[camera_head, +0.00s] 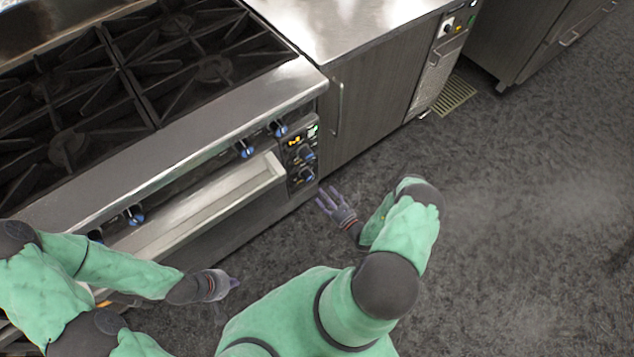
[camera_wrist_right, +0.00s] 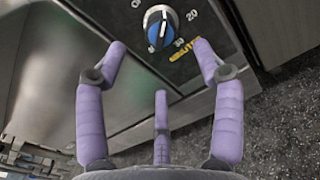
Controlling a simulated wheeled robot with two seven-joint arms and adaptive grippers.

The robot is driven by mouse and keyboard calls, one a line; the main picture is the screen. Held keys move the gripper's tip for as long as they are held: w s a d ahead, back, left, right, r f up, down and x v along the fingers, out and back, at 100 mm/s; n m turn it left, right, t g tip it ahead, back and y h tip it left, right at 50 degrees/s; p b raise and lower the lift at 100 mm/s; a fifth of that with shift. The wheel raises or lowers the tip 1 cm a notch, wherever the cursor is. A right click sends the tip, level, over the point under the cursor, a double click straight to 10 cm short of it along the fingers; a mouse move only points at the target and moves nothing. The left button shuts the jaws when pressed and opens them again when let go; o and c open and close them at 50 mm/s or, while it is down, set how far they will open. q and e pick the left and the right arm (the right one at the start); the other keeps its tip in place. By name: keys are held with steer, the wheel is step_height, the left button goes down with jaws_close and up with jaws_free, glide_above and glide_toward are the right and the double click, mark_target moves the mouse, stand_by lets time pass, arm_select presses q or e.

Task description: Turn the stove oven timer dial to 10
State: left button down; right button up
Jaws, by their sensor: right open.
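The timer dial (camera_wrist_right: 161,28) is a round knob with a blue face and a silver rim. It shows at the top of the right wrist view, with the numbers 20 and 30 and a yellow label beside it; its exact setting is hard to read. In the head view it appears to be the lower knob (camera_head: 305,175) on the stove's dark control panel (camera_head: 294,160). My right gripper (camera_wrist_right: 159,50) is open and empty, its spread purple fingers facing the dial and apart from it. My left gripper (camera_head: 232,284) is low at the left; its finger opening is unclear.
The stove (camera_head: 170,146) has several burners and blue front knobs. A pale oven handle ledge (camera_head: 215,200) juts out left of the panel. A steel-topped cabinet (camera_head: 375,85) stands to the right. The grey floor (camera_head: 530,220) at the right is clear.

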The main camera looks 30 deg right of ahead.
mark_target(312, 179)
arm_select(q)
step_height(312, 179, down, 2)
steer(key=b, duration=0.2)
steer(key=shift+b, duration=0.35)
arm_select(e)
steer(key=w, duration=0.7)
steer(key=w+a, duration=0.1)
steer(key=w, duration=0.3)
steer(key=shift+w, duration=0.1)
steer(key=shift+c, duration=0.2)
steer(key=c, duration=1.1)
